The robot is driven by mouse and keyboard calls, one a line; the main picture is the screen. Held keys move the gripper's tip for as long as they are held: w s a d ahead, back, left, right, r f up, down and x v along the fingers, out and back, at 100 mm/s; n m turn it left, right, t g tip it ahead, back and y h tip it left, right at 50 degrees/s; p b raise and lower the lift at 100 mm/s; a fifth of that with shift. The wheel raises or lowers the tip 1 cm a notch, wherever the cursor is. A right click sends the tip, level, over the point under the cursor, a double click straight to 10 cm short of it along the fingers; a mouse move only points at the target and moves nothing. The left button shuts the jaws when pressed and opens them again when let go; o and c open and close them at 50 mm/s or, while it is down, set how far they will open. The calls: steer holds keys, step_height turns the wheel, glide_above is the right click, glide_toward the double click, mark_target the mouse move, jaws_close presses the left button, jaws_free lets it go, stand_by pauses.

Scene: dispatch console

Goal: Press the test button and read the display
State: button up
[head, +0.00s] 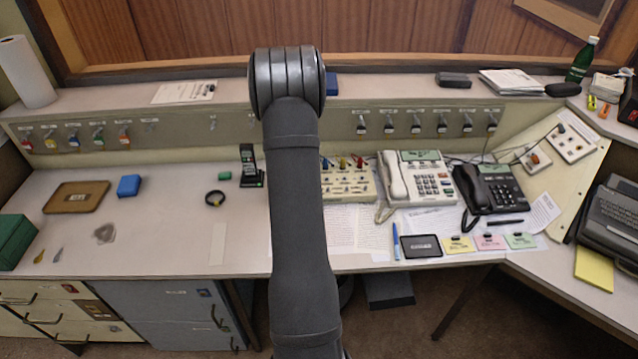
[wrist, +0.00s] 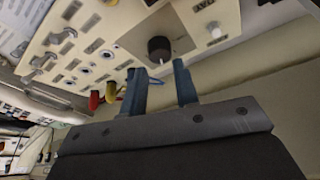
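My gripper (wrist: 160,68) shows in the wrist view with two blue fingers apart and nothing between them. The fingers are just below a black round knob (wrist: 159,49) on a beige control panel (wrist: 112,35); I cannot tell whether they touch it. The panel carries toggles, small round fittings and red (wrist: 95,100) and yellow (wrist: 112,90) levers. In the head view my arm hides the gripper and the left part of this panel (head: 349,197). I cannot make out which fitting is the test button, nor a display that is clearly the task's own.
Right of the panel stand a white telephone (head: 418,180) and a black telephone (head: 489,187). A black stand (head: 250,166), a black ring (head: 215,198) and a blue block (head: 129,185) are to the left.

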jaws_close()
stand_by(1.4)
